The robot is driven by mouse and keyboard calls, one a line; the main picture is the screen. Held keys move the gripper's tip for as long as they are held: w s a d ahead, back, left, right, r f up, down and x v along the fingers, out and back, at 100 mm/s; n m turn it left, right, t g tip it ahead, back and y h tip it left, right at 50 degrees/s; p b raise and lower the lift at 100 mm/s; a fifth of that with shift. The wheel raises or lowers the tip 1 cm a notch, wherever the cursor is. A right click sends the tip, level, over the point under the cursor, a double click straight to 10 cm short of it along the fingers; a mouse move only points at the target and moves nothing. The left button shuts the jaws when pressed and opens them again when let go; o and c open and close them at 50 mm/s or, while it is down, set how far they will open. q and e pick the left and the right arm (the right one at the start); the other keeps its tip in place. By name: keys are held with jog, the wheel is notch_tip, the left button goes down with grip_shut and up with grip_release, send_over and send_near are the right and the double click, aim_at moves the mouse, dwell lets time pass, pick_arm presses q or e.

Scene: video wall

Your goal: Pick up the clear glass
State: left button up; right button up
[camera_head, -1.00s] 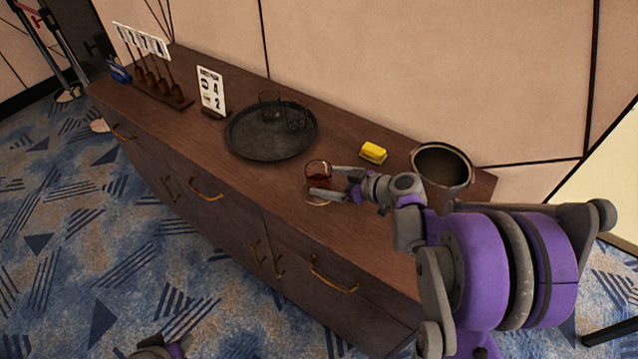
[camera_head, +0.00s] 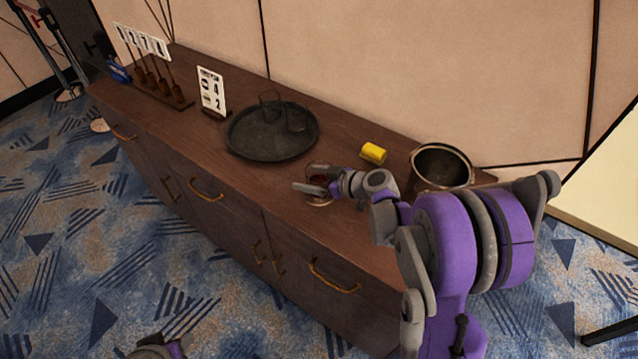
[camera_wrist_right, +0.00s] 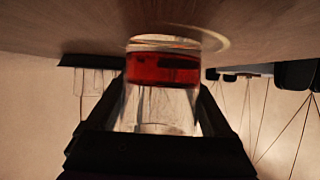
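A clear glass with red liquid (camera_wrist_right: 165,75) stands on a pale round coaster (camera_head: 320,203) near the cabinet's front edge. In the head view the glass (camera_head: 319,180) is partly hidden by my right gripper (camera_head: 308,178). The right gripper's fingers lie apart, one on each side of the glass. In the right wrist view, which is upside down, the glass stands between the two fingers, and I see no clear grip on it. Two clear, empty-looking glasses stand on the dark round tray (camera_head: 250,152). Of my left arm, only a part shows at the bottom edge (camera_head: 155,348).
The wooden cabinet top (camera_head: 225,178) also holds a yellow object (camera_head: 373,153), a metal pot (camera_head: 441,166) beside my right arm, a number sign (camera_head: 212,90) and a rack of number cards (camera_head: 150,80). The wall stands close behind.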

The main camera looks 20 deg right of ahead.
jog(key=c, duration=0.9)
jog(key=shift+r, duration=0.1)
notch_tip(320, 180, up, 10)
jog(key=p, duration=0.1)
jog(key=shift+f, duration=0.25)
